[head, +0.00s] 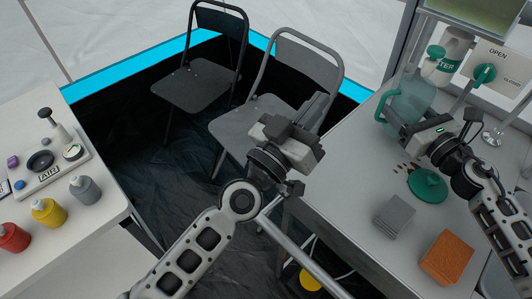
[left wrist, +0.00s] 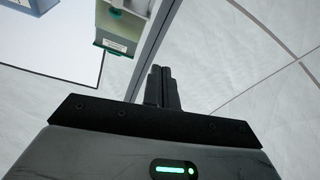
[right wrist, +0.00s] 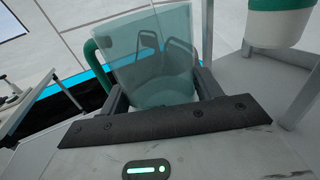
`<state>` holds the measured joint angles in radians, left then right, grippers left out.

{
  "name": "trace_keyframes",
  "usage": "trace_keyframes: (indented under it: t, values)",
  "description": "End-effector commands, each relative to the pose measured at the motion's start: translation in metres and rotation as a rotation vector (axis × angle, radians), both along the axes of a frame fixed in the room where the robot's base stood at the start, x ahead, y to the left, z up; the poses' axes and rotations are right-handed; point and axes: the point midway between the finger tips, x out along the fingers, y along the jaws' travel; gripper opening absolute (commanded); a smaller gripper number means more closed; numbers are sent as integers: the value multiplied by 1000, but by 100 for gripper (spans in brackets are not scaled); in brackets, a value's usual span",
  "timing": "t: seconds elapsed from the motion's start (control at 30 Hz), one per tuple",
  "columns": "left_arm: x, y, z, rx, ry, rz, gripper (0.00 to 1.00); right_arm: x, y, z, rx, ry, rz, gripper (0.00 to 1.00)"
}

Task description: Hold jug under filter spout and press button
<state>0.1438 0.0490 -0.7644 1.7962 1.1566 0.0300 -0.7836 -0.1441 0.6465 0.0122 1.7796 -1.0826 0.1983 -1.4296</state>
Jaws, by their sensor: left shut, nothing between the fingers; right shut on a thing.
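A translucent teal jug (head: 412,97) stands upright at the counter's left edge, its green handle to the left. My right gripper (right wrist: 160,90) is shut on the jug's body, one finger on each side, as the right wrist view shows; I cannot tell whether its base touches the counter. My left gripper (head: 318,108) is shut and empty, above the floor in front of the chairs. Its closed fingers also show in the left wrist view (left wrist: 161,88). A panel marked OPEN and CLOSED (head: 500,62) has a green valve knob (head: 484,73). I cannot clearly make out spout or button.
A white container with lettering (head: 453,48) stands behind the jug. A green lid (head: 428,185), grey block (head: 394,216) and orange sponge (head: 447,257) lie on the right counter (head: 345,200). Two folding chairs (head: 205,82) stand behind. The left table (head: 75,245) holds several bottles.

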Motion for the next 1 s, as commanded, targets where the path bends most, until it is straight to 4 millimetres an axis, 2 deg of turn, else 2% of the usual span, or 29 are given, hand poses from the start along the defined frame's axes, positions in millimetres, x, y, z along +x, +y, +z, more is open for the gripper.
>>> trace_keyframes:
  t: [0.1, 0.6, 0.8, 1.0]
  values:
    - [-1, 15, -21, 26, 48, 14, 0, 0, 0, 1, 0, -2, 0, 37]
    - [-8, 66, -91, 140, 230, 76, 0, 0, 0, 1, 0, -2, 0, 37]
    - [-11, 78, -105, 163, 269, 92, 0, 0, 0, 1, 0, -2, 0, 37]
    - [-12, 80, -109, 169, 279, 96, 0, 0, 0, 1, 0, -2, 0, 37]
